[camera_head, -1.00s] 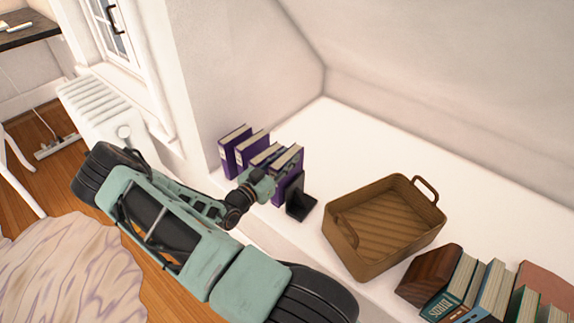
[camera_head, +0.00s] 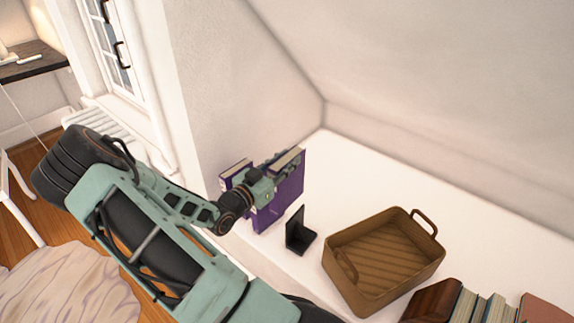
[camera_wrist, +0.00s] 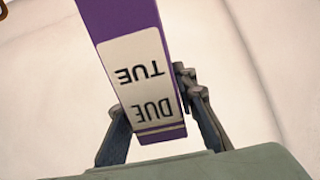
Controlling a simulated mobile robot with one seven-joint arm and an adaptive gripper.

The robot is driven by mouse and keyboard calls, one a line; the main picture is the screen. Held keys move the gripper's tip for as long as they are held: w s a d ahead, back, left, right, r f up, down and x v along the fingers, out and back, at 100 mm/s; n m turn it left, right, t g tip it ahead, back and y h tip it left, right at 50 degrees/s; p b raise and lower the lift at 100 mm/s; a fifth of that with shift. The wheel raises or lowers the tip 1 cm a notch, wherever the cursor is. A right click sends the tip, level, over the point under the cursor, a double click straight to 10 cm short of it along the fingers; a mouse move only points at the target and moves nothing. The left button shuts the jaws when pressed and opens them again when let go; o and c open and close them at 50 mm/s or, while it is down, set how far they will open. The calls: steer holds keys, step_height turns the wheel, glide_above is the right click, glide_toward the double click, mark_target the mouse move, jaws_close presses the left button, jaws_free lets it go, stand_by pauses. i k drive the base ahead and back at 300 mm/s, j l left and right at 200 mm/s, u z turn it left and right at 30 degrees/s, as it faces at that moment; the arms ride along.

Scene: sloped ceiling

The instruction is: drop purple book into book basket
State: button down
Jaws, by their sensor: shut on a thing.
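My gripper (camera_head: 275,175) is shut on a purple book (camera_head: 288,196), held upright above the white ledge near the bookend. In the wrist view the purple book (camera_wrist: 120,18) shows its spine with a white label reading "DUE TUE". My gripper's fingers (camera_wrist: 155,115) stand on either side of it. The brown woven book basket (camera_head: 385,258) sits on the ledge to the right of the held book and looks empty. Another purple book (camera_head: 234,176) stands at the left, partly hidden behind my gripper; the rest of the row is mostly hidden.
A black bookend (camera_head: 298,236) stands on the white ledge between the held book and the basket. A wooden block (camera_head: 432,301) and several books (camera_head: 480,308) stand right of the basket, near the bottom edge. A wall and sloped ceiling (camera_head: 430,100) close off the back.

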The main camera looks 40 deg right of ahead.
mark_target(384, 256)
steer(key=k+l+z, duration=0.2)
steer(key=k, duration=0.25)
steer(key=k+l+z, duration=0.15)
steer(key=k, duration=0.3)
